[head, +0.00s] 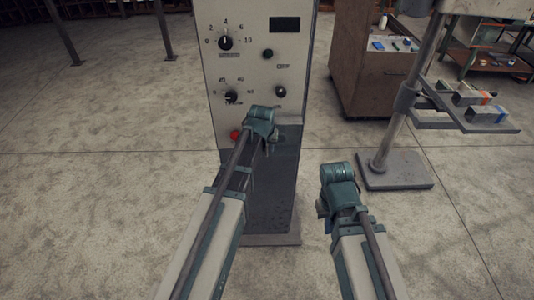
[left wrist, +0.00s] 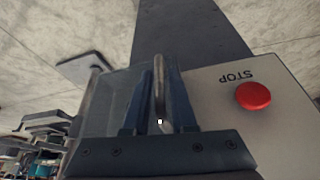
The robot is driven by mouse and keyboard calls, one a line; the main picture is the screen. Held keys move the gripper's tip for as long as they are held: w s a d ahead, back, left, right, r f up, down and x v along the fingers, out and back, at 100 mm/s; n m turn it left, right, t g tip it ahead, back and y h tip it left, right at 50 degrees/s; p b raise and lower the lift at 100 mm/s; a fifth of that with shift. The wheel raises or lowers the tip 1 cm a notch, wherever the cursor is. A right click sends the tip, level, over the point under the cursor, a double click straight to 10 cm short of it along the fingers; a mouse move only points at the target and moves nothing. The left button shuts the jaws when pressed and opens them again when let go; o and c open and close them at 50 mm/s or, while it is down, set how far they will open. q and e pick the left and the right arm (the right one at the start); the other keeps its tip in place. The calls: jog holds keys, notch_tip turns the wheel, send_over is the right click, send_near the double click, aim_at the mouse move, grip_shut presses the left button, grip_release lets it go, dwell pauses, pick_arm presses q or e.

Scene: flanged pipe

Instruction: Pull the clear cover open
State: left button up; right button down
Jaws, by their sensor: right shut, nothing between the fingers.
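The clear cover (left wrist: 105,95) shows in the left wrist view as a see-through grey panel left of the fingers. Its metal handle (left wrist: 158,80) is a slim upright bar between the two finger pads. My left gripper (left wrist: 160,100) is closed in on this bar, one finger on each side. In the head view my left gripper (head: 262,140) is at the lower front of the control panel (head: 255,75) and hides the handle. My right gripper (head: 337,195) is shut and empty, away from the panel, low on the right.
A red STOP button (left wrist: 253,96) is close beside my left gripper; it also shows in the head view (head: 235,135). Knobs sit above it. A metal stand (head: 395,170) and a brown cabinet (head: 370,65) are on the right. The floor between is clear.

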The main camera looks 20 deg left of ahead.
pick_arm(q)
grip_shut()
dwell(1.5)
